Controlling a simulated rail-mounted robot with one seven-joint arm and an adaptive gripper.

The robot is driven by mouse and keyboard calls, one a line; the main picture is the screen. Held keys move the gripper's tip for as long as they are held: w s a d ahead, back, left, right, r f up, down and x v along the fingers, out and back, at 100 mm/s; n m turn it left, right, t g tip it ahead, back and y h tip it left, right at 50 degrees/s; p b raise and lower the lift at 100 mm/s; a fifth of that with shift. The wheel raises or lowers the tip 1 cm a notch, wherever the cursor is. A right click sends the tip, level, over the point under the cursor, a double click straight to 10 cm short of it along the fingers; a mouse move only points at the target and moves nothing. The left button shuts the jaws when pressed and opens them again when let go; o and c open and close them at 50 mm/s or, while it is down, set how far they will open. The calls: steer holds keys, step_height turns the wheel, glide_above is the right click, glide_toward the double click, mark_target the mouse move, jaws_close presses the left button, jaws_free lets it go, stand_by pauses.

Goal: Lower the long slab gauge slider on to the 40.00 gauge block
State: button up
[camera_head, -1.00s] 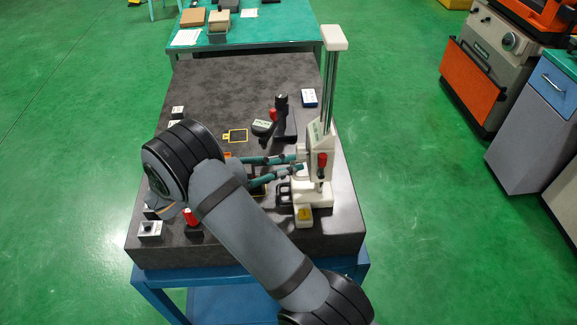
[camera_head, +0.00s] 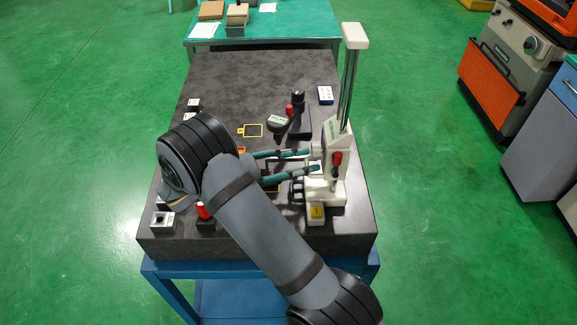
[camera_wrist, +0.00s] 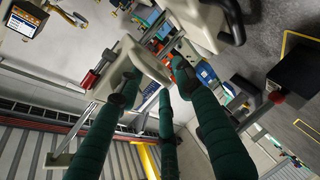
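The long slab gauge is a cream stand with twin chrome columns (camera_head: 346,88) at the right of the dark stone slab. Its slider (camera_head: 332,142), a cream body with a red knob (camera_head: 337,158), sits low on the columns, above the cream base (camera_head: 326,200). My gripper (camera_head: 312,160) is at the slider's left side, its teal fingers apart. In the wrist view my fingers (camera_wrist: 155,80) are spread, with a cream part (camera_wrist: 146,64) near their tips; I cannot tell whether they touch it. I cannot make out the 40.00 gauge block; my arm and fingers cover part of that area.
A black stand with a red part (camera_head: 297,118) is behind my fingers. A yellow-framed marking (camera_head: 252,130) and a white-blue box (camera_head: 325,95) lie on the slab (camera_head: 230,80). A red-topped item (camera_head: 203,211) and a small box (camera_head: 162,222) are at the front left.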

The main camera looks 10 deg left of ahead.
steer(key=v, duration=1.1)
steer(key=shift+s+a, duration=0.3)
steer(key=r+x, duration=0.1)
steer(key=x, duration=1.1)
steer(key=shift+p, duration=0.35)
